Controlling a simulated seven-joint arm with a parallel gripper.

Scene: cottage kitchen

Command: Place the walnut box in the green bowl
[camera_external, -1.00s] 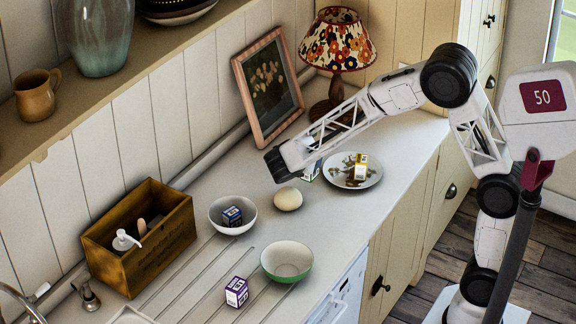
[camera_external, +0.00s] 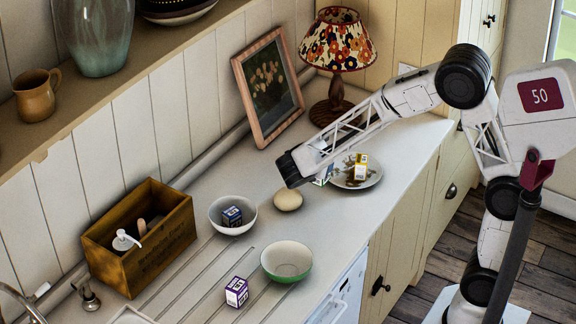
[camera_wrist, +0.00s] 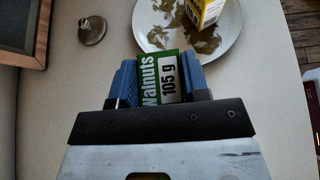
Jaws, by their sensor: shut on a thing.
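My gripper (camera_wrist: 160,80) is shut on the walnut box (camera_wrist: 168,82), a small green and white carton reading "walnuts 105 g", held between two blue fingers in the wrist view. In the external view the box (camera_external: 322,177) shows only partly, behind my wrist, beside the plate. I cannot tell its exact height above the counter. The green bowl (camera_external: 287,274), white inside and green outside, stands empty at the front of the counter, nearer the camera than the box.
A patterned plate (camera_external: 372,180) holds a yellow box (camera_external: 361,167). A white bowl (camera_external: 249,226) holds a dark blue box (camera_external: 232,216). A purple box (camera_external: 237,292), wooden crate (camera_external: 165,255) and lamp (camera_external: 338,50) stand around.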

